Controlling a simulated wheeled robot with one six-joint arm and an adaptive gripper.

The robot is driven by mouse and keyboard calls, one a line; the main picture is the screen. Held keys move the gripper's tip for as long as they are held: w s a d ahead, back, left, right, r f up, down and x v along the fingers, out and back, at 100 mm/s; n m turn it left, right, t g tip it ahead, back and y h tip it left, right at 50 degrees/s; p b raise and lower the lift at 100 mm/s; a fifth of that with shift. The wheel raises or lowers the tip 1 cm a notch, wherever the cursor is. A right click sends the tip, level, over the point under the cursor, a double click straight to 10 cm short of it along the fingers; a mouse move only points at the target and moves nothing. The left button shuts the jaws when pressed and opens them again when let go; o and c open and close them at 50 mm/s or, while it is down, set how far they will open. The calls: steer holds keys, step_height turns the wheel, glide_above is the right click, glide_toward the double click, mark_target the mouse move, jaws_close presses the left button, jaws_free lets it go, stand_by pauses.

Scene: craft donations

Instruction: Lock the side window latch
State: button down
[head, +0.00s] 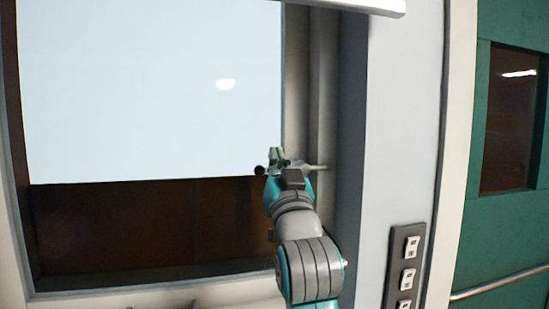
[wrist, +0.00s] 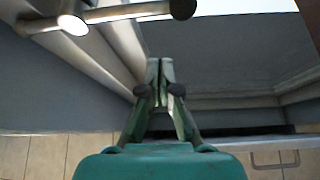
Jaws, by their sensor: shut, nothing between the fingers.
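The side window latch shows in the wrist view as a metal handle (wrist: 130,12) with rounded ends, at the top left beside the pale frame. In the head view a short light metal piece of the latch (head: 318,167) sticks out from the right side of the window frame, partly hidden behind my wrist. My gripper (head: 277,153) is at the window's right edge, close to the latch. In the wrist view my gripper (wrist: 160,68) has its green fingers together and empty, below the handle and apart from it in the picture. I cannot tell whether any part of it touches the latch.
A pale panel (head: 150,90) fills most of the window, with a dark opening (head: 150,230) below it. A switch plate (head: 405,265) is on the wall at right. A green door (head: 510,225) with a bar handle (head: 500,284) stands farther right.

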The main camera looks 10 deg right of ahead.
steer(key=v, duration=0.7)
steer(key=shift+s, duration=0.2)
steer(key=shift+d, duration=0.15)
step_height(320, 180, down, 22)
steer(key=s+n+g+y, duration=0.1)
steer(key=s+n+g, duration=0.1)
steer(key=s+d+f+g, duration=0.1)
steer(key=s+f, duration=0.3)
steer(key=f, duration=0.4)
steer(key=s+d+f+g, duration=0.1)
steer(key=s+f, duration=0.4)
steer(key=f, duration=0.3)
steer(key=s+f+g, duration=0.1)
steer(key=s+f, duration=0.4)
steer(key=s, duration=0.6)
steer(key=s+d+f+g, duration=0.1)
steer(key=s+f, duration=0.4)
steer(key=s, duration=0.6)
steer(key=s+d+f+g, duration=0.1)
steer(key=s+f+g, duration=0.2)
steer(key=s, duration=0.9)
steer(key=shift+f, duration=1)
